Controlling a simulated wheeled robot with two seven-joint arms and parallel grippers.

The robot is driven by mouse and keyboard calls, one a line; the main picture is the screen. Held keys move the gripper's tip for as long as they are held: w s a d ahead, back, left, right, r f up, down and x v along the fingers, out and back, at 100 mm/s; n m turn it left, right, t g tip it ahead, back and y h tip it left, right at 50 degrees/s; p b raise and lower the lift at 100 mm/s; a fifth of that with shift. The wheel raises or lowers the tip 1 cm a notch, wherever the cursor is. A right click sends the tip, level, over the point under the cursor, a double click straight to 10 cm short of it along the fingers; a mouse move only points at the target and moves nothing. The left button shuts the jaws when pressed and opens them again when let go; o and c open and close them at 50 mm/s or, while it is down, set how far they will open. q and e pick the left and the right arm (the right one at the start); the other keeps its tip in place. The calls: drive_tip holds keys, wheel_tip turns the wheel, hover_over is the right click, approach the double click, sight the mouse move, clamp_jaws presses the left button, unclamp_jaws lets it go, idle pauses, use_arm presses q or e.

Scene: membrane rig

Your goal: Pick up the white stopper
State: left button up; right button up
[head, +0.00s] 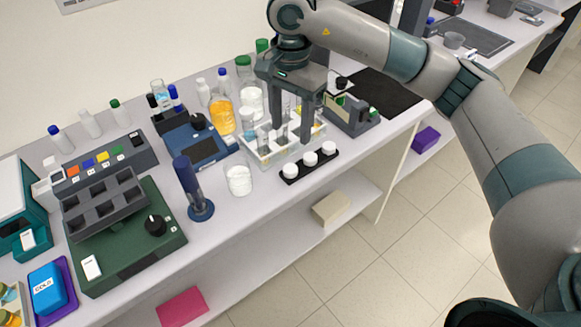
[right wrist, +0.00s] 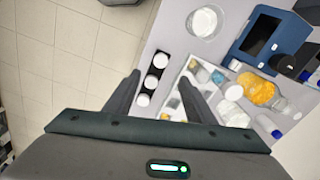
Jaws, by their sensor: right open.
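Three white stoppers stand in a row on a black strip (head: 293,180) near the front edge of the bench: a left one (head: 290,170), a middle one (head: 309,159) and a right one (head: 328,148). Which is meant I cannot tell. My right gripper (head: 292,132) is open and points down over the clear rack just behind the strip, apart from the stoppers. In the right wrist view, the stoppers (right wrist: 151,81) appear between its spread fingers (right wrist: 159,77), with nothing held. My left gripper is not in view.
A beaker of white material (head: 238,180) and a dark blue upright device (head: 195,190) stand to the left. An orange-filled bottle (head: 221,115) stands behind. The bench front edge is close to the strip.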

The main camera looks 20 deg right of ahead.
drive_tip(key=p, duration=0.3)
hover_over(290, 168)
wheel_tip(290, 168, down, 7)
drive_tip(key=shift+s+d+r, duration=0.1)
drive_tip(key=shift+s+r, duration=0.05)
drive_tip(key=shift+f, duration=0.45)
drive_tip(key=shift+f+p, duration=0.7)
drive_tip(key=shift+f, duration=0.05)
wheel_tip(290, 168, down, 3)
drive_tip(key=shift+r+p, duration=0.1)
drive_tip(key=shift+p, duration=0.7)
drive_tip(key=shift+f, duration=0.45)
drive_tip(key=c, duration=1)
